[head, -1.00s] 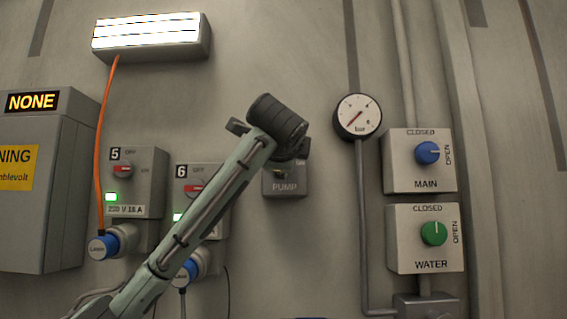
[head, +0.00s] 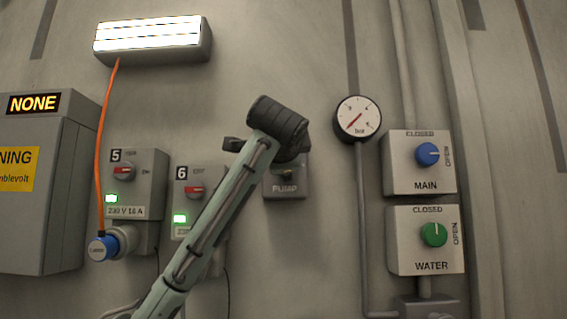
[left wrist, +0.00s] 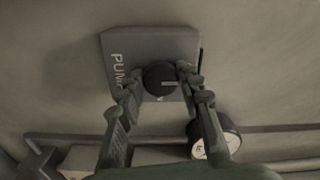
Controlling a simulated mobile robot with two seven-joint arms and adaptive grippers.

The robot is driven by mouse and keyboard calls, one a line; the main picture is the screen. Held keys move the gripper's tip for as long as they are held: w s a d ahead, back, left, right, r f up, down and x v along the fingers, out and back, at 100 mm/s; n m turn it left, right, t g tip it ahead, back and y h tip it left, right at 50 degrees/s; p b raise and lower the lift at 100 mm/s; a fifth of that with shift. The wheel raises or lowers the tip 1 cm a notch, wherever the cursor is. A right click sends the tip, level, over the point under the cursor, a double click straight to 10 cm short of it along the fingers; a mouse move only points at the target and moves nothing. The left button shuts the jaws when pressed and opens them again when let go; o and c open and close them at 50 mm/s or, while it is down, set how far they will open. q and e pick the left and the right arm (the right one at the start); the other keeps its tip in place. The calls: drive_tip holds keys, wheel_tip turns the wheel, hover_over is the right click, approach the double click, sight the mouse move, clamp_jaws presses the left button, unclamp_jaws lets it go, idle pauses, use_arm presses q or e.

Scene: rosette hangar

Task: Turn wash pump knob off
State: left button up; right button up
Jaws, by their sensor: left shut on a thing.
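The grey pump box (head: 287,187) with the label PUMP is on the wall in the middle of the head view; my left wrist covers its upper part. In the left wrist view, the box (left wrist: 118,42) carries a round black knob (left wrist: 158,74). A pale line on the knob points right in that picture, away from the PUMP label. My left gripper (left wrist: 160,80) has its fingers on both sides of the knob and is shut on it. In the head view the knob and fingertips are hidden behind my wrist. My right gripper is not in view.
A pressure gauge (head: 358,119) hangs to the right, beside the MAIN box (head: 400,180) and WATER box (head: 402,261). Switch boxes 5 (head: 148,185) and 6 (head: 209,177) are left. An orange cable (head: 99,150) runs from the lamp (head: 155,38) to a blue plug (head: 103,248).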

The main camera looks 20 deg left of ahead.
use_arm(q)
drive_tip(key=shift+f, duration=0.1)
drive_tip(key=o, duration=1.2)
drive_tip(key=shift+c, duration=0.2)
drive_tip(key=v, duration=1.2)
